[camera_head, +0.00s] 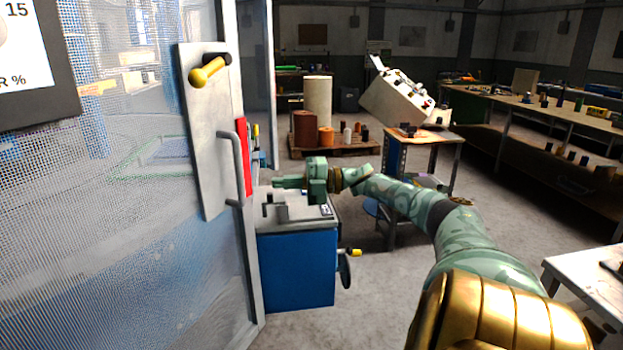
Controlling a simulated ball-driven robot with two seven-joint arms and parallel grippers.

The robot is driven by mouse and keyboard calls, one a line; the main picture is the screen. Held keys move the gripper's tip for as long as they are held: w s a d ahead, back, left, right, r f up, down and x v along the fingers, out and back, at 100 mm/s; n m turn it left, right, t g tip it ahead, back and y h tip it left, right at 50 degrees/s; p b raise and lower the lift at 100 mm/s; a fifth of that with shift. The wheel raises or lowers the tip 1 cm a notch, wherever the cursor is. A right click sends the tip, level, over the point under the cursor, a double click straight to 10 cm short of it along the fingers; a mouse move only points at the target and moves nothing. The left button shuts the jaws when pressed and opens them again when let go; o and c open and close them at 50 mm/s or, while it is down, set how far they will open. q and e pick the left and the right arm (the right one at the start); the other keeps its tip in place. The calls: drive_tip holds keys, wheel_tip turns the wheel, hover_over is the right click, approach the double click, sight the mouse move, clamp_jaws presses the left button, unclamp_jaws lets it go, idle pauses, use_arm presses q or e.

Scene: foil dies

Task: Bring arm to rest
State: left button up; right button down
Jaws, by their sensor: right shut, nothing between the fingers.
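My right arm, green with a gold upper part, reaches in from the lower right toward the middle of the head view. Its gripper (290,183) is shut and empty. It points left and appears above or in front of the grey top of a blue cabinet (297,270). I cannot tell whether it touches anything there. My left gripper is out of view.
A mesh door (150,240) with a grey handle (236,165) and a yellow lever (208,71) fills the left. A small table (425,137) stands behind my arm. Long workbenches (540,105) line the right. A white table (590,275) is at lower right. Grey floor is open between.

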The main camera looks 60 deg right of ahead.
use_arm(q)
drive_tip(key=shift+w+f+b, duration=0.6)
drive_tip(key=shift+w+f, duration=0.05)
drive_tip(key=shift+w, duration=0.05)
use_arm(e)
drive_tip(key=s+d, duration=0.4)
drive_tip(key=d, duration=0.1)
drive_tip(key=shift+s+d+f, duration=0.25)
drive_tip(key=shift+s+d, duration=0.1)
